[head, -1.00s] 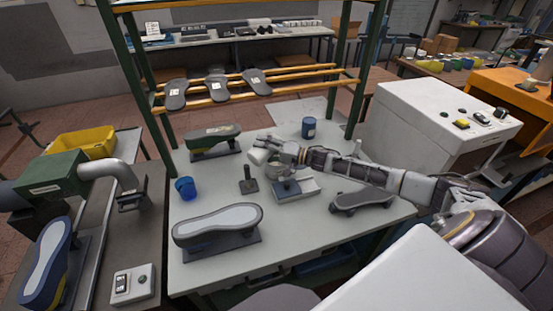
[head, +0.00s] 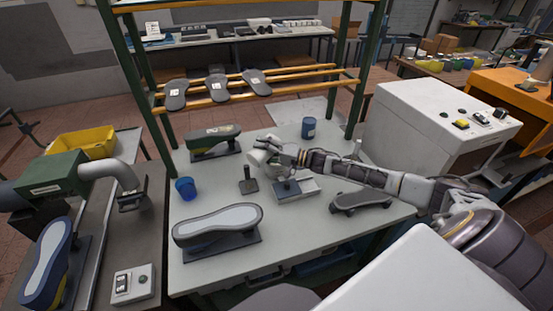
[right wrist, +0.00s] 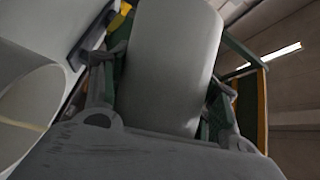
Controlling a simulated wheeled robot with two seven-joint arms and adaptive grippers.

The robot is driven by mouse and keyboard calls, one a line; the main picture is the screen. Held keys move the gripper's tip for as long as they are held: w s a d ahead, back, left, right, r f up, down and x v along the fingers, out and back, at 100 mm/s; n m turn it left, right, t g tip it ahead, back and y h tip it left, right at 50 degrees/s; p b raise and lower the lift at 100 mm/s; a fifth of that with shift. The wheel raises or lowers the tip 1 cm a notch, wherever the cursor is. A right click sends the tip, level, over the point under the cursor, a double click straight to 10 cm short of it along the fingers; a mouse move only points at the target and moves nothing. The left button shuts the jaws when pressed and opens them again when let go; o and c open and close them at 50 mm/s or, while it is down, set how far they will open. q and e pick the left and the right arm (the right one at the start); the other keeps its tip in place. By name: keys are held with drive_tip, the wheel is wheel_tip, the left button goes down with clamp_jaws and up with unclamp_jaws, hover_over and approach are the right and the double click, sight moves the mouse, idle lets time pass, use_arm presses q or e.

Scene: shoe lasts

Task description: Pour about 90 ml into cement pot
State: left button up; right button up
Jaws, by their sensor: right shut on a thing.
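My right gripper (head: 293,159) is shut on a pale grey cylindrical container (head: 260,157), which looks tilted, its far end toward the left, above the middle of the table. In the right wrist view the held container (right wrist: 168,65) fills the centre between the fingers. A white round pot with an open mouth (right wrist: 22,112) shows close beside it at the left of that view; it may be the cement pot. In the head view the pot (head: 273,171) is mostly hidden beneath the gripper. No liquid can be made out. My left gripper is not in view.
On the table (head: 205,273) stand a blue cup (head: 186,188), a dark blue can (head: 309,128), a small stand tool (head: 248,182) and a sole on a base (head: 218,226). Green rack posts rise behind.

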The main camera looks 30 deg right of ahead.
drive_tip(key=shift+w+d+f+m, duration=0.1)
drive_tip(key=shift+d+f+m, duration=0.1)
drive_tip(key=shift+m, duration=0.4)
idle(1.0)
drive_tip(key=shift+t, duration=0.3)
drive_tip(key=shift+a+r+n+g+b, duration=0.2)
drive_tip(key=shift+n+g, duration=0.1)
drive_tip(key=shift+n, duration=0.35)
drive_tip(key=shift+a+r+n+g+b, duration=0.1)
drive_tip(key=shift+a+r+n+g, duration=0.15)
drive_tip(key=shift+n, duration=0.4)
drive_tip(key=shift+r+p, duration=0.15)
drive_tip(key=shift+p, duration=0.4)
drive_tip(key=shift+n+p, duration=0.3)
drive_tip(key=shift+p, duration=0.05)
drive_tip(key=shift+h, duration=0.3)
